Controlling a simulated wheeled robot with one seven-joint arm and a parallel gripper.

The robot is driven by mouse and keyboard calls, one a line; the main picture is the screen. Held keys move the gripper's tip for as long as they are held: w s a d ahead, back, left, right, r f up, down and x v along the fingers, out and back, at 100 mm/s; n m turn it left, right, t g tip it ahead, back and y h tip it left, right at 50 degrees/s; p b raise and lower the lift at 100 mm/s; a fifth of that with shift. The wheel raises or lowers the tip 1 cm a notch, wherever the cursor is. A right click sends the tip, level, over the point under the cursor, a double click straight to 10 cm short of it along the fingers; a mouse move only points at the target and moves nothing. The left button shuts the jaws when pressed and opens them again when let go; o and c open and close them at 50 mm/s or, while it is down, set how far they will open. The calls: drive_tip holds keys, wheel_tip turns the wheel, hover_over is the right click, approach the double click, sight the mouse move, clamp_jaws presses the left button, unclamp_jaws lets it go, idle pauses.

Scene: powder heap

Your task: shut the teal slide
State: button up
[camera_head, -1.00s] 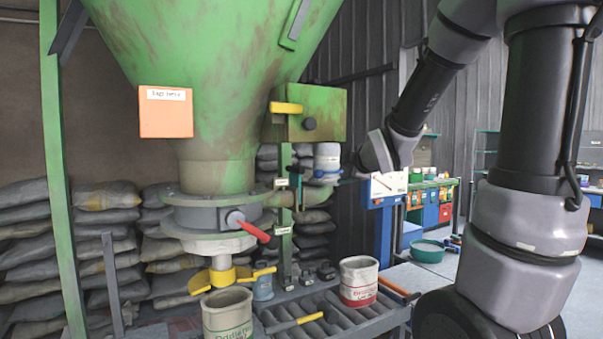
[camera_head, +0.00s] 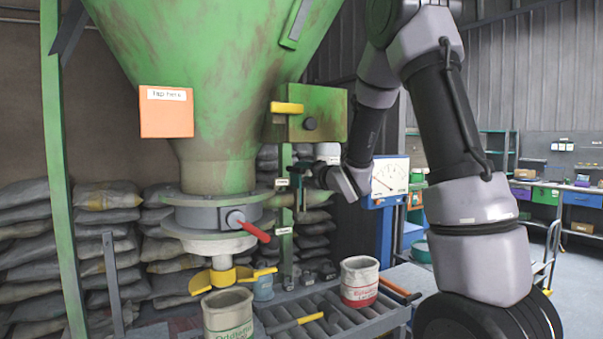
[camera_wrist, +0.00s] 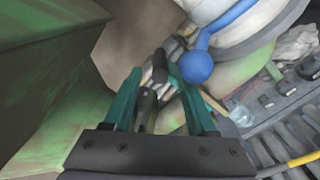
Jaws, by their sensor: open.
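I cannot pick out the teal slide for sure: the small teal strip by the pipe in the head view may be a fingertip. A blue ball-ended lever (camera_wrist: 198,66) is just right of the fingers in the wrist view.
A red-handled lever (camera_head: 248,225) juts from the outlet collar. A yellow clamp (camera_head: 224,279) is below. The green hopper (camera_head: 215,80) and a green box (camera_head: 318,113) crowd my gripper. Cans (camera_head: 360,282) stand near the rollers. A dial gauge (camera_head: 390,180) is at right.

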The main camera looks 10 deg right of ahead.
sight(295, 170)
drive_tip(key=shift+x, duration=1.4)
clamp_jaws()
idle(0.4)
